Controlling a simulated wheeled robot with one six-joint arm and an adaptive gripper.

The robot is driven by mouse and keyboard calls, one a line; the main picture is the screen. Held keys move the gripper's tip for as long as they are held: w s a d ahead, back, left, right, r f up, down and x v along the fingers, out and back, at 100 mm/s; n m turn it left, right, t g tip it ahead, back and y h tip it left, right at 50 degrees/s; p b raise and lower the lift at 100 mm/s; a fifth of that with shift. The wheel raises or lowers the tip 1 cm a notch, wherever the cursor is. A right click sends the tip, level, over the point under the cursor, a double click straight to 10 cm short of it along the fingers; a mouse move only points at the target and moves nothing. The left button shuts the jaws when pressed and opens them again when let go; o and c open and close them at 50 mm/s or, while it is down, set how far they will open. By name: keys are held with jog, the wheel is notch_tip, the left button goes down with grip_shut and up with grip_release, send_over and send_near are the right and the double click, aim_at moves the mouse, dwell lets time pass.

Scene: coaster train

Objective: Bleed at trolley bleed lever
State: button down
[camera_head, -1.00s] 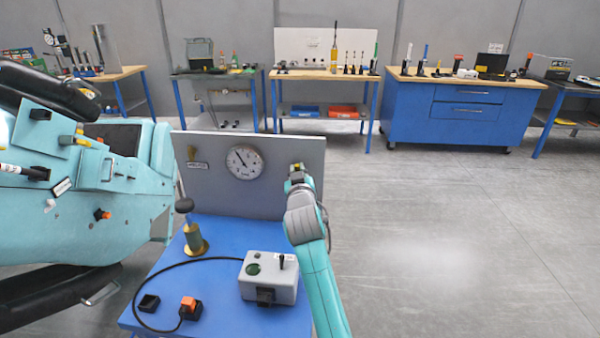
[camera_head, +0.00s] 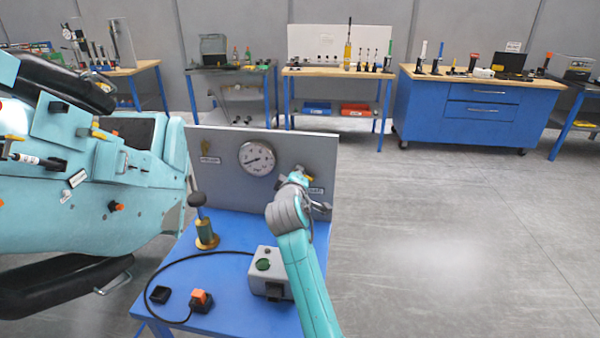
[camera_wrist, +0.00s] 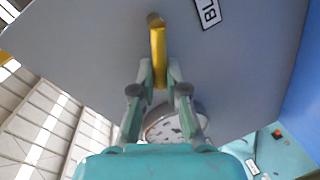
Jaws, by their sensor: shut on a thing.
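The bleed lever is a yellow bar on the grey upright panel (camera_head: 220,141) of the blue trolley (camera_head: 230,230). In the wrist view the lever (camera_wrist: 158,45) stands out between the fingers, beside a label starting "BL" (camera_wrist: 208,12). My gripper (camera_wrist: 159,85) is shut on the lever's end. In the head view my gripper (camera_head: 303,180) is at the panel's right part, and the wrist hides most of the lever. The round white gauge (camera_head: 257,158) is to its left, its needle pointing left and slightly down.
A hand pump (camera_head: 204,228), a grey box (camera_head: 266,270) and an orange-topped button (camera_head: 201,300) with a black cable stand on the trolley. A teal coaster car (camera_head: 90,195) is close on the left. Benches line the back wall. The floor at right is clear.

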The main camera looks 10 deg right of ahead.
jog(key=shift+w+a+f+n+g+h, duration=0.15)
jog(key=shift+f+n+h, duration=0.15)
jog(key=shift+n, duration=0.4)
jog(key=shift+s+a+f+n+g+h, duration=0.15)
jog(key=shift+f+n, duration=0.25)
jog(key=shift+n, duration=0.3)
jog(key=shift+w+f+n+g+h, duration=0.1)
jog(key=shift+f+n+h, duration=0.2)
jog(key=shift+n, duration=0.4)
jog(key=shift+f, duration=0.1)
jog(key=c, duration=1.2)
grip_release()
jog(key=v, duration=1.2)
jog(key=shift+d, duration=0.1)
